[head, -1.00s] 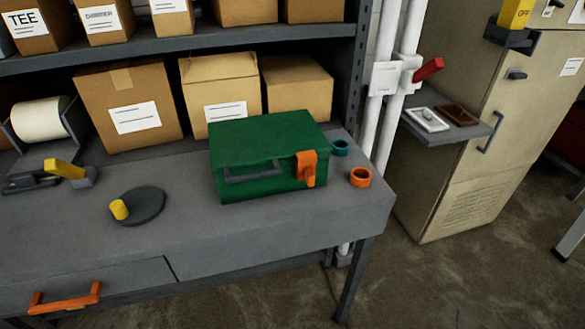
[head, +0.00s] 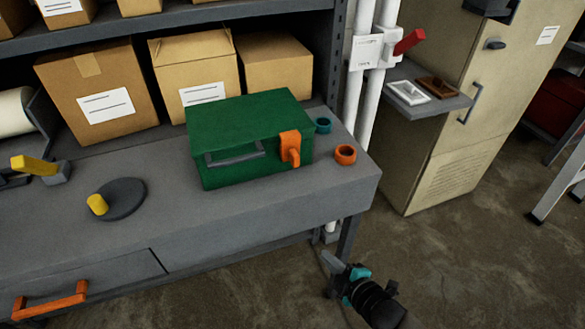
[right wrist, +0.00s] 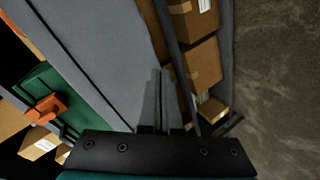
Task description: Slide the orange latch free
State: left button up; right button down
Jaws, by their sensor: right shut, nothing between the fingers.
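The orange latch (head: 290,148) sits on the front of a closed green case (head: 232,165), near its right end. The case has a dark grey handle (head: 235,157) and stands on the grey workbench. The latch also shows in the right wrist view (right wrist: 45,108) at the left, on the green case (right wrist: 35,82). My right gripper (head: 328,262) is low at the bottom of the head view, in front of the bench's right end and apart from the case. Its fingers (right wrist: 160,98) are shut and empty. My left gripper is in neither view.
An orange ring (head: 345,155) and a teal ring (head: 323,125) stand right of the case. A dark disc with a yellow knob (head: 118,199) lies to its left. Cardboard boxes (head: 200,80) stand behind. The bench edge (head: 290,222) lies between my right gripper and the case.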

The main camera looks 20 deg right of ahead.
aim_at(292, 150)
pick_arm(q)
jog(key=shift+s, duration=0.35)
pick_arm(e)
jog(key=w+a+r+n+t+y, duration=0.1)
jog(key=r+n, duration=0.3)
jog(key=r, duration=0.6)
jog(key=w+a+r+n+t+y, duration=0.2)
jog(key=a+r+n+t+y, duration=0.1)
jog(key=r, duration=0.7)
jog(key=shift+w+a+n, duration=0.3)
jog(key=shift+a+n, duration=0.2)
jog(key=shift+a, duration=0.05)
jog(key=shift+w, duration=0.1)
jog(key=x, duration=0.9)
jog(key=shift+w+a+r, duration=0.1)
jog(key=shift+w+a, duration=0.05)
jog(key=shift+a, duration=0.05)
jog(key=shift+w+d, duration=0.25)
jog(key=shift+w, duration=0.05)
jog(key=d, duration=0.3)
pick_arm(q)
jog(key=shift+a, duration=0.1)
pick_arm(e)
jog(key=shift+d, duration=0.2)
